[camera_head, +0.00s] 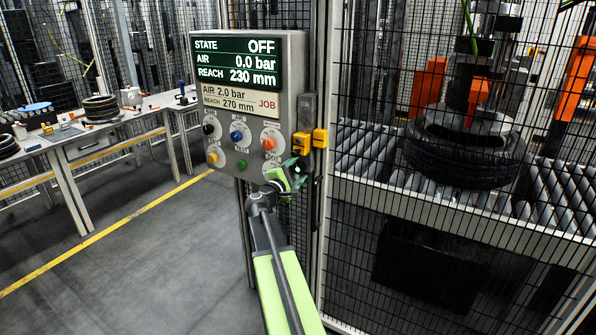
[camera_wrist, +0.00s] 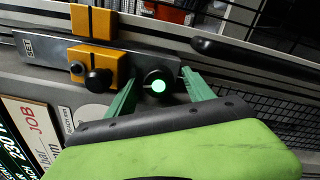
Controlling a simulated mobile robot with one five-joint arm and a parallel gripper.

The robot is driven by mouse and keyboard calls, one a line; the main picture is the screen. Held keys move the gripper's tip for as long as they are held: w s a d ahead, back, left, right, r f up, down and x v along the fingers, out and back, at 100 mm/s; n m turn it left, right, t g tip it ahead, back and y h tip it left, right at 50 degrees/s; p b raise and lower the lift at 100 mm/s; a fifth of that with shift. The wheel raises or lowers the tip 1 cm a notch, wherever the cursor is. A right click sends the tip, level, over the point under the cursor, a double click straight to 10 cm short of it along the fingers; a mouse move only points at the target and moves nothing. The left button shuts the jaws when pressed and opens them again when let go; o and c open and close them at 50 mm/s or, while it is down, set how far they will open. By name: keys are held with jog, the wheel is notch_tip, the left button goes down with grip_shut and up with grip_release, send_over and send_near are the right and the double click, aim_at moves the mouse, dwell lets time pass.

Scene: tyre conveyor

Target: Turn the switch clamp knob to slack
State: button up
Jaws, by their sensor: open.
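In the wrist view, a round black knob with a glowing pale green centre (camera_wrist: 158,86) sits at the end of a grey plate marked SET (camera_wrist: 45,50). My gripper (camera_wrist: 160,82) is open, with one green finger on each side of this knob. Contact cannot be told. Beside it, a yellow block (camera_wrist: 78,64) carries a smaller black knob (camera_wrist: 98,82). No label shows which knob is the switch clamp knob. In the head view, my gripper (camera_head: 291,172) is just below the yellow blocks (camera_head: 302,142), at the control panel's (camera_head: 295,90) lower right corner.
The panel display (camera_head: 238,62) reads STATE OFF, AIR 0.0 bar, REACH 230 mm; the job sign (camera_head: 238,102) reads 2.0 bar, 270 mm. Several coloured panel knobs (camera_head: 237,137) lie left of my gripper. A mesh fence (camera_head: 380,190) on the right encloses a tyre (camera_head: 460,165) on rollers.

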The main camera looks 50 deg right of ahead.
jog(key=v, duration=1.7)
jog(key=shift+s, duration=0.15)
